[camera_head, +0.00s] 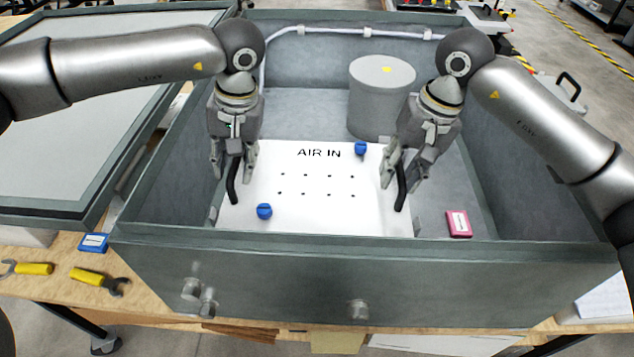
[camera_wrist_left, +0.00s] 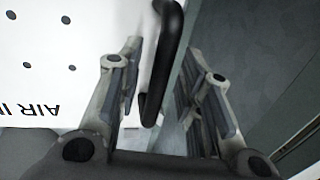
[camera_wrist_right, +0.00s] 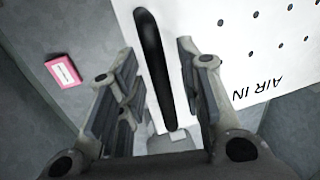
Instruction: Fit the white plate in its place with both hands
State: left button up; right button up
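The white plate (camera_head: 318,215) lies inside the grey box, printed "AIR IN", with several small holes and two blue knobs (camera_head: 264,211) on it. It has a black handle at each side. My left gripper (camera_head: 234,172) is around the left handle (camera_head: 232,183); in the left wrist view the handle (camera_wrist_left: 165,60) stands between the open fingers with gaps. My right gripper (camera_head: 403,172) is around the right handle (camera_head: 400,190); in the right wrist view the handle (camera_wrist_right: 155,65) is between the open fingers, apart from them. How the plate's edges sit is partly hidden.
The grey box (camera_head: 350,280) has raised walls around both grippers. A grey cylinder (camera_head: 378,100) stands behind the plate and a pink item (camera_head: 458,223) lies to its right. The lid (camera_head: 70,140) lies left. A blue item (camera_head: 93,243) and wrenches (camera_head: 95,279) are on the wooden bench.

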jog(key=shift+r, duration=0.3)
pick_arm(q)
notch_tip(320, 180, up, 12)
jog(key=d, duration=0.2)
jog(key=shift+d+f, duration=0.15)
jog(key=shift+d, duration=0.05)
pick_arm(e)
notch_tip(320, 180, up, 11)
jog(key=d, duration=0.2)
jog(key=shift+d, duration=0.15)
